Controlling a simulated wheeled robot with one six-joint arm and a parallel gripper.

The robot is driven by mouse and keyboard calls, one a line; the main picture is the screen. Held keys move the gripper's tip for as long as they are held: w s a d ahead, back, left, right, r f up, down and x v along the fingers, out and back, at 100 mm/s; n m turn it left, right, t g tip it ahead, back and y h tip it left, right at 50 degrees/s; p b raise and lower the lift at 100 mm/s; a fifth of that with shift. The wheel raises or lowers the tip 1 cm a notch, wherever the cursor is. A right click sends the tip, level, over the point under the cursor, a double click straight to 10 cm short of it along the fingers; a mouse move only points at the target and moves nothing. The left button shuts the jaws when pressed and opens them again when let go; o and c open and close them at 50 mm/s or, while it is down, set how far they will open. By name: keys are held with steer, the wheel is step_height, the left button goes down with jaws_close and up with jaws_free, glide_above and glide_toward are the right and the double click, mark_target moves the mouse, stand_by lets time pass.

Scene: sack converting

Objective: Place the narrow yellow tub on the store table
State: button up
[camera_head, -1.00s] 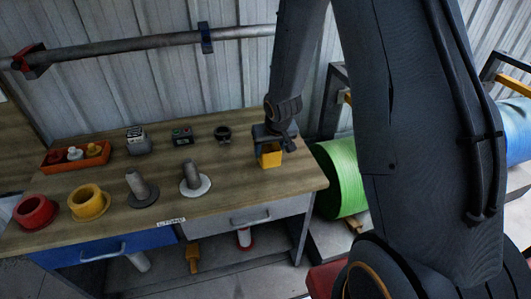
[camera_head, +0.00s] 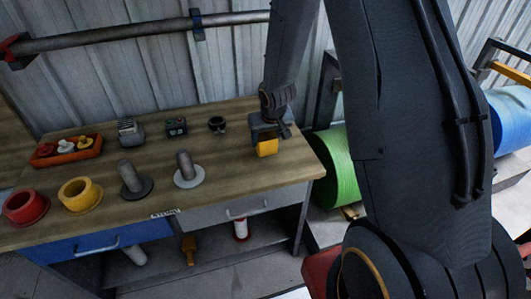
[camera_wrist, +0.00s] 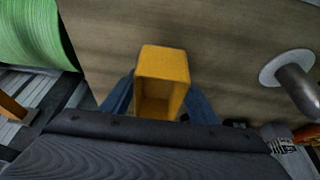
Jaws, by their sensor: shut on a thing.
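The narrow yellow tub (camera_head: 267,148) is held in my gripper (camera_head: 268,132) at the right end of the store table (camera_head: 240,172). In the wrist view the tub (camera_wrist: 163,62) sits between the two blue-grey fingers of my gripper (camera_wrist: 158,103), its open side facing the camera and its inside looking empty. The table's wood top is behind it. I cannot tell whether the tub touches the top or hangs just above it. The table has a small label on its front edge.
Two grey posts on round bases (camera_head: 187,168) (camera_head: 132,180), red and yellow rings (camera_head: 25,206) (camera_head: 80,194), an orange tray (camera_head: 66,151) and small devices (camera_head: 176,127) stand left of the tub. A green roll (camera_head: 337,165) is beyond the right edge. Bare tabletop surrounds the tub.

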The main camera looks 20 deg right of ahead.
steer(key=shift+f+b, duration=0.8)
steer(key=shift+f, duration=1.55)
steer(key=shift+f, duration=0.15)
steer(key=o, duration=1.1)
steer(key=shift+c, duration=0.2)
